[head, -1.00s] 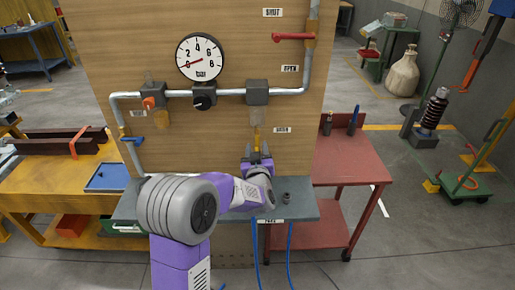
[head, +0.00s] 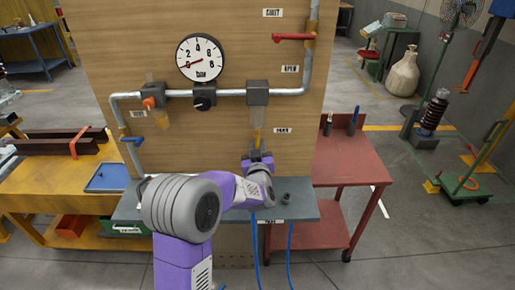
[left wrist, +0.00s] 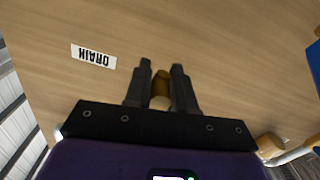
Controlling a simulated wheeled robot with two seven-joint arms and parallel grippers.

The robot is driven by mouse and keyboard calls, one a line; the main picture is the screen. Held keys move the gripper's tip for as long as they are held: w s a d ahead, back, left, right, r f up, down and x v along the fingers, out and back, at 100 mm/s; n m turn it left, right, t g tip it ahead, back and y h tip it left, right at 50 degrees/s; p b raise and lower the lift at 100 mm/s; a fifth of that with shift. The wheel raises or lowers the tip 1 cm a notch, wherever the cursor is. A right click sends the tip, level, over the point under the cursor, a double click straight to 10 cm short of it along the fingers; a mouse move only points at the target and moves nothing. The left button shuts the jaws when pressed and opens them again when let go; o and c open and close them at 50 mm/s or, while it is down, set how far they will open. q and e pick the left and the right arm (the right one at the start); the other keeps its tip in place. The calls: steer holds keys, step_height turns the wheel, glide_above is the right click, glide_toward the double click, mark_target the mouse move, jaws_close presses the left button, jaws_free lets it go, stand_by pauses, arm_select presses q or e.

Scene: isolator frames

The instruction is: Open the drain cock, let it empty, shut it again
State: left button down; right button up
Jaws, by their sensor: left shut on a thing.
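A clear filter bowl (head: 257,117) hangs under a dark block on the pipe, with a narrow amber-yellow part (head: 257,138) below it. My left gripper (head: 257,154) is directly beneath, pointing up. In the left wrist view my left gripper (left wrist: 162,84) is shut on a small brass piece, the drain cock (left wrist: 161,91), between its two black fingers. The DRAIN label (left wrist: 93,56) shows upside down beside it; the label is also right of the bowl in the head view (head: 283,130). How far the cock is turned cannot be told. My right gripper is not in view.
A dial gauge (head: 200,58) reads near 0. A red lever (head: 293,37) lies level between the SHUT and OPEN labels. A blue handle (head: 132,140) is at the left pipe. A grey shelf (head: 300,209) carries a small dark fitting (head: 286,196). A red cart (head: 352,165) stands right.

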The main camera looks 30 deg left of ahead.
arm_select(q)
steer(key=shift+s+a+m, duration=0.15)
steer(key=shift+a+m, duration=0.15)
stand_by(0.6)
steer(key=m+p, duration=0.1)
steer(key=a+m+p, duration=0.1)
steer(key=s+m+p, duration=0.1)
steer(key=m, duration=0.1)
steer(key=shift+a+r, duration=0.25)
steer(key=shift+r, duration=0.15)
steer(key=m, duration=0.1)
steer(key=m+p, duration=0.1)
steer(key=a+r+m+p, duration=0.1)
steer(key=shift+s+a+m, duration=0.1)
steer(key=shift+s+m, duration=0.2)
steer(key=m+p, duration=0.1)
steer(key=r+m+p, duration=0.1)
steer(key=m, duration=0.1)
steer(key=m+p, duration=0.1)
steer(key=shift+s+a+r+p, duration=0.25)
steer(key=shift+a+r+p, duration=0.1)
steer(key=shift+a+r, duration=0.05)
steer(key=m+p, duration=0.1)
steer(key=r+m+p, duration=0.1)
steer(key=m, duration=0.1)
steer(key=shift+a, duration=0.15)
steer(key=shift+r+m+p, duration=0.45)
steer(key=shift+m+p, duration=0.4)
steer(key=shift+m, duration=0.35)
